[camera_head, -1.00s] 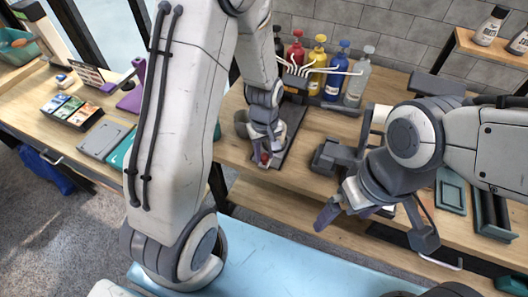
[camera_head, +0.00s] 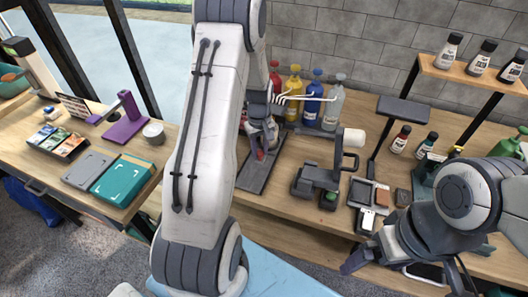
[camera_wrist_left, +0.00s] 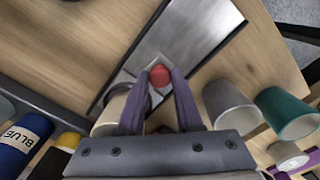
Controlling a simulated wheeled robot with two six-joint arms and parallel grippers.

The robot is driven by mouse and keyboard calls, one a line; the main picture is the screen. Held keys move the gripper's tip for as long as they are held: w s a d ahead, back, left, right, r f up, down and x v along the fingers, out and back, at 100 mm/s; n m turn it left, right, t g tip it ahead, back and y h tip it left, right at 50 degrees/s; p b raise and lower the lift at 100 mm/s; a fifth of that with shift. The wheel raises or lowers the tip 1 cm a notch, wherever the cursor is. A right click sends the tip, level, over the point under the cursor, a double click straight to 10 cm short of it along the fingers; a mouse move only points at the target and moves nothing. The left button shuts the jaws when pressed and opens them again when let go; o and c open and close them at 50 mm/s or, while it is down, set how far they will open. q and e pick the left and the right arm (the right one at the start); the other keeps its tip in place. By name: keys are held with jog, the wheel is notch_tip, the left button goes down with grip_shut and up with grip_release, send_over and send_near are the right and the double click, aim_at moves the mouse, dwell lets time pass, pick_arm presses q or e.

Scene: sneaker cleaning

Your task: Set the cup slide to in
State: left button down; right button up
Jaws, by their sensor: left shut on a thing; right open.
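The cup slide is a dark flat rail (camera_head: 253,175) on the wooden bench, with a red knob (camera_head: 260,154) on it. My left gripper (camera_head: 262,148) reaches down over the rail from the far side of my arm. In the left wrist view the two purple fingers close on the red knob (camera_wrist_left: 160,74), above the metal rail (camera_wrist_left: 195,28). A pale cup (camera_wrist_left: 112,110) stands beside the left finger, partly hidden by it. My right gripper (camera_head: 405,268) is open and empty at the bench's front edge, lower right.
In the left wrist view a grey cup (camera_wrist_left: 230,104) and a teal cup (camera_wrist_left: 288,114) stand right of the gripper. Bare bench lies left of the rail.

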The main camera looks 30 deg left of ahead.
pick_arm(q)
jog(key=c, duration=0.6)
grip_release()
jog(key=shift+s, duration=0.1)
notch_tip(320, 180, up, 11)
jog(key=shift+f+b, duration=0.2)
jog(key=shift+b, duration=0.4)
